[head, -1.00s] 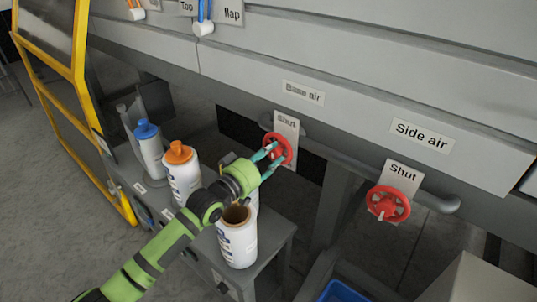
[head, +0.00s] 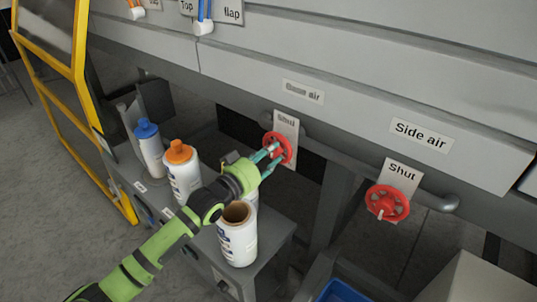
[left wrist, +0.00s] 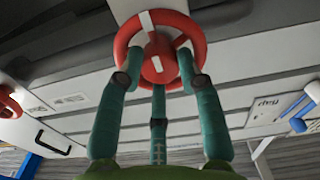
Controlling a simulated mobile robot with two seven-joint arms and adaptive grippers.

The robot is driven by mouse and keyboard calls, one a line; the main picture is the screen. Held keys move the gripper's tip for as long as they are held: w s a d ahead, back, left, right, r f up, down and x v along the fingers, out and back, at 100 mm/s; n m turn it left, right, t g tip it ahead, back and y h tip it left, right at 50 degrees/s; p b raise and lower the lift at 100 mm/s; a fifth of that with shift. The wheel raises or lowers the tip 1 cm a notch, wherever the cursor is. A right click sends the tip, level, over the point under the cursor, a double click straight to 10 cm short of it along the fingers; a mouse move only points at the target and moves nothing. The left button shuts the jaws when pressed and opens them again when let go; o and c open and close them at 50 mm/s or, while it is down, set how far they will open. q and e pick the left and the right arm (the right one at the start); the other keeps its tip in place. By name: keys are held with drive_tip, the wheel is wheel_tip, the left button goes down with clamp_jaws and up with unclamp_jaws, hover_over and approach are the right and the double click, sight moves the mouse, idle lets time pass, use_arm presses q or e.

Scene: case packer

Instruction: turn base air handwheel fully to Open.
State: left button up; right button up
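The base air handwheel (head: 279,148) is a red wheel under the "Base air" label (head: 303,91). A small plate reading "Shut" (head: 287,124) sits behind and above it. My left gripper (head: 270,158) is at the wheel, its teal fingers reaching it from the lower left. In the left wrist view the red wheel (left wrist: 160,48) has white marks on its face. The left gripper's fingers (left wrist: 160,75) bend in onto its rim from both sides, with a third finger at the bottom. The contact behind the rim is hidden. My right gripper is not in view.
A second red handwheel (head: 387,203) hangs right, under "Side air" (head: 421,135). A yellow-framed guard (head: 80,45) stands left.

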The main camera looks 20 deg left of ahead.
use_arm(q)
drive_tip(key=o, duration=0.3)
drive_tip(key=shift+f, duration=0.15)
drive_tip(key=v, duration=1.2)
drive_tip(key=shift+d, duration=0.1)
